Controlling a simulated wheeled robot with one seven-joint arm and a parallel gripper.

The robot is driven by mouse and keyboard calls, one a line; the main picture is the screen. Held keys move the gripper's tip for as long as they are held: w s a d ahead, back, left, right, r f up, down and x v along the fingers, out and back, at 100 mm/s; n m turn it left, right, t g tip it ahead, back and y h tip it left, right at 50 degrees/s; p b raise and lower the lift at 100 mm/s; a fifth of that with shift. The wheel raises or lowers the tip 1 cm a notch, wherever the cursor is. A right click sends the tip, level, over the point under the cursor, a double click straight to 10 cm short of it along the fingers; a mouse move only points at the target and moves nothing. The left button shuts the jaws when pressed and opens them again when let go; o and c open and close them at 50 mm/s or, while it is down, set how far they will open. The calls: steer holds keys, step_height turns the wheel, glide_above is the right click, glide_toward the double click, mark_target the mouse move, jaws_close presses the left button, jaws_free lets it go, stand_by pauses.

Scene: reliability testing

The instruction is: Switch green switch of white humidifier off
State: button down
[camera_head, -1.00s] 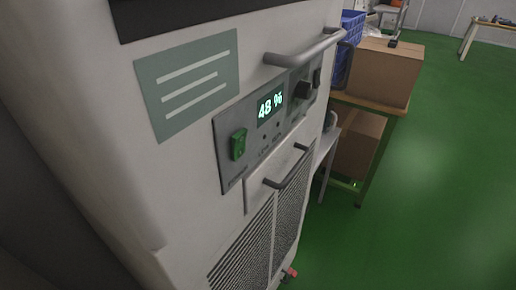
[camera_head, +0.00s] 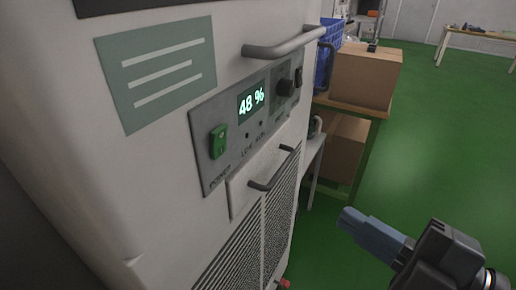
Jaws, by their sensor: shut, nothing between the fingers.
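The white humidifier (camera_head: 165,190) fills the left half of the view. Its grey control panel (camera_head: 238,168) carries a green rocker switch (camera_head: 218,141) at the left end, above the word POWER. A lit display (camera_head: 252,101) beside the switch reads 48 %. My gripper (camera_head: 350,222) is at the lower right, with its fingers together and empty, pointing left towards the humidifier. It is well apart from the switch, to the right of it and lower in the picture. Nothing hides the switch.
A bar handle (camera_head: 292,43) sticks out above the panel and a smaller handle (camera_head: 274,168) below it. A shelf table with cardboard boxes (camera_head: 365,75) and a blue crate (camera_head: 326,56) stands behind. The green floor (camera_head: 440,150) at right is open.

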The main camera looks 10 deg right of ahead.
step_height(320, 180, up, 6)
steer(key=a+n+g+y, duration=0.2)
steer(key=n+g+y, duration=0.1)
steer(key=n, duration=0.6)
steer(key=shift+s+y, duration=0.4)
steer(key=shift+y, duration=0.4)
steer(key=p, duration=0.6)
glide_toward(222, 137)
steer(key=x, duration=0.5)
steer(key=shift+a+r, duration=0.1)
steer(key=shift+r, duration=0.15)
steer(key=shift+p+x, duration=0.3)
steer(key=shift+x, duration=0.55)
steer(key=shift+f, duration=0.2)
steer(key=shift+w+f, duration=0.1)
